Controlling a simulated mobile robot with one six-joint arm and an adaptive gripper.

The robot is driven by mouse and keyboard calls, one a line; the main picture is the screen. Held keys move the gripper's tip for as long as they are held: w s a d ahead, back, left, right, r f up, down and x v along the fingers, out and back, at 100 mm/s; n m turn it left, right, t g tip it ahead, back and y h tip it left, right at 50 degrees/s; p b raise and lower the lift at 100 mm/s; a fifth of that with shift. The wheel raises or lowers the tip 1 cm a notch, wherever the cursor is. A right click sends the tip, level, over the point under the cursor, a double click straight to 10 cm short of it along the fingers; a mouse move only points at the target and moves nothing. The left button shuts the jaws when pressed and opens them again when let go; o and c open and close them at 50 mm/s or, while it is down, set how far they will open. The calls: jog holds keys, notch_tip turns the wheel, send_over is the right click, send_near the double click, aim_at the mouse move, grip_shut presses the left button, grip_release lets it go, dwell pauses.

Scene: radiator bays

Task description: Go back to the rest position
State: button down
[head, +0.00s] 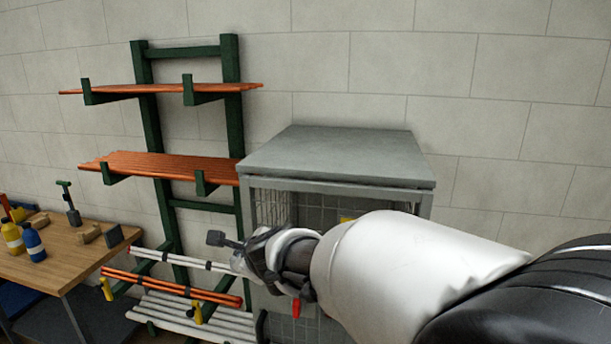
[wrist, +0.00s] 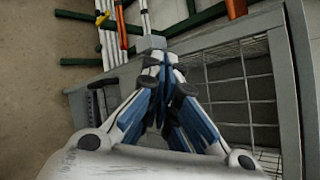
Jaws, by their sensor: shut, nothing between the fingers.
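My gripper (wrist: 162,62) is shut and empty in the wrist view, its fingertips together. In the head view my arm reaches in from the lower right. The gripper is in front of the grey mesh cabinet (head: 335,155), near its left front edge, and is partly hidden behind my own wrist. In the wrist view the mesh cabinet (wrist: 282,85) lies to the right of and below the fingers. I cannot tell whether the fingertips touch it.
A green rack (head: 150,125) with copper and white pipes stands left of the cabinet. A wooden table (head: 65,255) at the far left holds a yellow bottle (head: 12,237), a blue bottle (head: 34,243) and small tools. Bare block wall (head: 490,90) is behind.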

jog(key=s+d+r+n+g+y+b, duration=0.1)
jog(key=s+d+r+n, duration=0.1)
jog(key=s+d+n, duration=0.5)
jog(key=s+d+f+n+g+h, duration=0.1)
jog(key=s+d+f+n+h, duration=0.1)
jog(key=s+d+n, duration=0.3)
jog(key=s+d+f+n+g+h+b, duration=0.1)
jog(key=s+d+f+n+g+h, duration=0.1)
jog(key=s+d+f+n, duration=0.3)
jog(key=s+d+f+n+g+h+b, duration=0.1)
jog(key=s+d+f+n, duration=0.3)
jog(key=s+d, duration=0.5)
jog(key=s+n+h, duration=0.1)
jog(key=s, duration=0.6)
jog(key=shift+s+d+g, duration=0.35)
jog(key=shift+g, duration=0.05)
